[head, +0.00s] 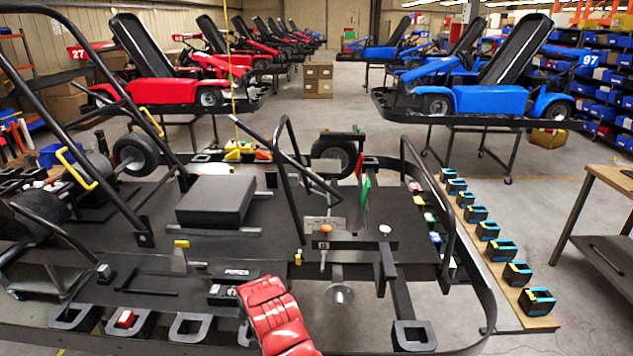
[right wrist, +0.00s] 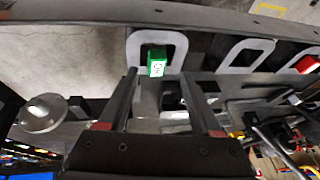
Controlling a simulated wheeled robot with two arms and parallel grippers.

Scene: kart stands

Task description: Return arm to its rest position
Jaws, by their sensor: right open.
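My right gripper (right wrist: 160,76) is open in the right wrist view, with its two dark fingers apart and nothing between the tips. Just beyond the tips, a green block (right wrist: 156,68) with a white label sits in a pale square holder (right wrist: 176,40). I cannot tell the exact gap between tips and block. In the head view, my red right arm (head: 275,315) comes in from the bottom edge over the kart frame's near rail. It hides the gripper's fingers and the green block there. My left arm and gripper are not in view.
A black kart frame (head: 140,215) on a stand fills the foreground. A red block (head: 126,319) sits in a holder on its near rail. A side board (head: 510,300) carries several black-and-blue holders. A workbench (head: 615,178) stands right. Red and blue karts stand behind, with open floor between.

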